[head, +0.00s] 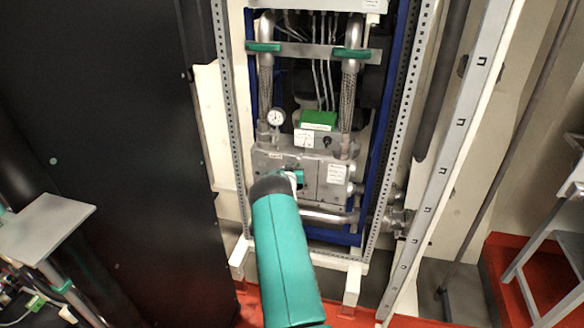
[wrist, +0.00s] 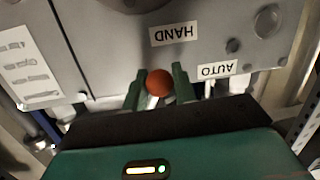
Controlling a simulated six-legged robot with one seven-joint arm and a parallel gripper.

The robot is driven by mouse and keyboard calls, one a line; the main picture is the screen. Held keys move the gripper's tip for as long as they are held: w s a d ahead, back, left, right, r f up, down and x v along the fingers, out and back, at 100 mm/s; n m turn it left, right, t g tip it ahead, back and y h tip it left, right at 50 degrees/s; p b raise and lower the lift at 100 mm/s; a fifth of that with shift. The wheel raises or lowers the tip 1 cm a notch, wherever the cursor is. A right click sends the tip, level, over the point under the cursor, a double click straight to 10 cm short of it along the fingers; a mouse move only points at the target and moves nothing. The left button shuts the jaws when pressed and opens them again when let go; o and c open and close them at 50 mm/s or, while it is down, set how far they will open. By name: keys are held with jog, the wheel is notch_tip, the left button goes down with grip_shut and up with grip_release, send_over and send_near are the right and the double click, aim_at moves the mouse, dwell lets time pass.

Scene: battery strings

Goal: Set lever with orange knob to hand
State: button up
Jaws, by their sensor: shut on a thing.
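The orange knob (wrist: 159,83) of the lever sits between the two fingers of my gripper (wrist: 158,88) in the wrist view, and the gripper is shut on it. The lever's shaft is mostly hidden behind the knob and fingers. An upside-down HAND label (wrist: 174,34) is on the grey panel just above the knob. An upside-down AUTO label (wrist: 217,69) is to the right of the knob. In the head view my arm reaches to the grey metal block (head: 267,160) and hides the knob and lever.
A round gauge (head: 276,117) and a green box (head: 319,119) sit on top of the block. Perforated frame posts (head: 232,120) stand on both sides. A black cabinet (head: 100,120) is at left. A step ladder (head: 545,240) stands at right.

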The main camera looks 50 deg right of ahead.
jog(key=shift+f, duration=0.1)
jog(key=o, duration=1)
jog(key=shift+c, duration=0.2)
jog(key=shift+s+a, duration=0.15)
jog(key=shift+a, duration=0.1)
jog(key=v, duration=1.3)
jog(key=shift+s+a, duration=0.1)
jog(key=shift+s, duration=0.05)
